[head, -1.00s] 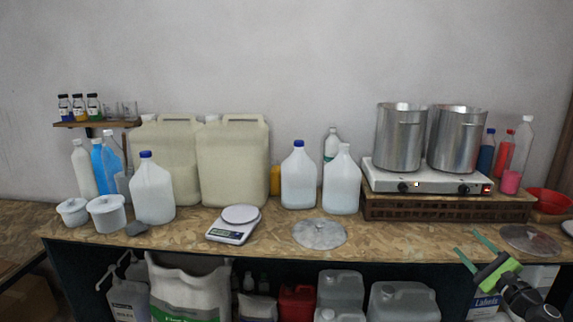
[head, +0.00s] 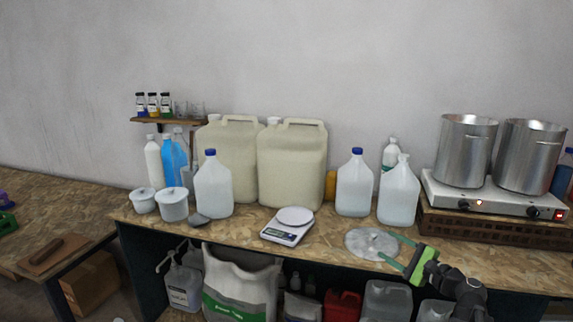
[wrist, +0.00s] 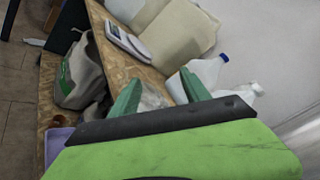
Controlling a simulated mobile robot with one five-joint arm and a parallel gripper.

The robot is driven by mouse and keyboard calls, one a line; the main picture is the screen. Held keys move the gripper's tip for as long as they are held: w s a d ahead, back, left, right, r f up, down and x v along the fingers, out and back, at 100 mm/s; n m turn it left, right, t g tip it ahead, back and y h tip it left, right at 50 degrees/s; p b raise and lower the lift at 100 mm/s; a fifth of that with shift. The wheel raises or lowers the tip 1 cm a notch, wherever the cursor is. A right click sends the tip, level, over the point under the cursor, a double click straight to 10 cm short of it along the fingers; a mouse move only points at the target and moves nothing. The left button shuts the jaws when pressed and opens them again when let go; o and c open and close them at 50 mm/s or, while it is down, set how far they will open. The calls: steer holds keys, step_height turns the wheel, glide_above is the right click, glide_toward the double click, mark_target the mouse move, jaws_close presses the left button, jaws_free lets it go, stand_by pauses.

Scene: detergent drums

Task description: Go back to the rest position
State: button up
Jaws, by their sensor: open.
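My gripper (head: 398,252) is open and empty, with its two green fingers spread apart. In the head view it is at the lower right, in front of the bench's front edge, with its fingertips overlapping the view of a clear round lid (head: 371,243) on the bench top. In the wrist view the gripper's fingers (wrist: 160,92) point toward the bench top, with the scale (wrist: 126,42) and white jugs beyond them. Nothing is between the fingers.
The chipboard bench (head: 240,231) holds a kitchen scale (head: 288,226), large beige drums (head: 292,165), white jugs (head: 354,183) and steel pots (head: 465,150) on a hot plate (head: 490,196). A lower table (head: 60,209) stands at the left. The shelf below is crowded with containers.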

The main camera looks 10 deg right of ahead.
steer(key=w+a+f+n+g+y, duration=0.1)
steer(key=a+f+n+g, duration=0.1)
steer(key=a, duration=0.6)
steer(key=w+a+f+n+g+y, duration=0.1)
steer(key=a+f+n+g, duration=0.15)
steer(key=a, duration=0.55)
steer(key=s+a+f+n+g+h+p, duration=0.1)
steer(key=s+a+f+n+g, duration=0.25)
steer(key=a, duration=0.45)
steer(key=s+a+f+n+g+h+p, duration=0.1)
steer(key=s+a+f+n+g, duration=0.1)
steer(key=a+f+n+g, duration=0.45)
steer(key=s+a+f+n+h, duration=0.1)
steer(key=s+f+h, duration=0.3)
steer(key=s, duration=0.1)
steer(key=s+d+f+n+g+h, duration=0.1)
steer(key=s+d+n+h, duration=0.2)
steer(key=d, duration=0.6)
steer(key=shift+s+f+h+p, duration=0.3)
steer(key=shift+f+h, duration=0.05)
steer(key=shift+h, duration=0.35)
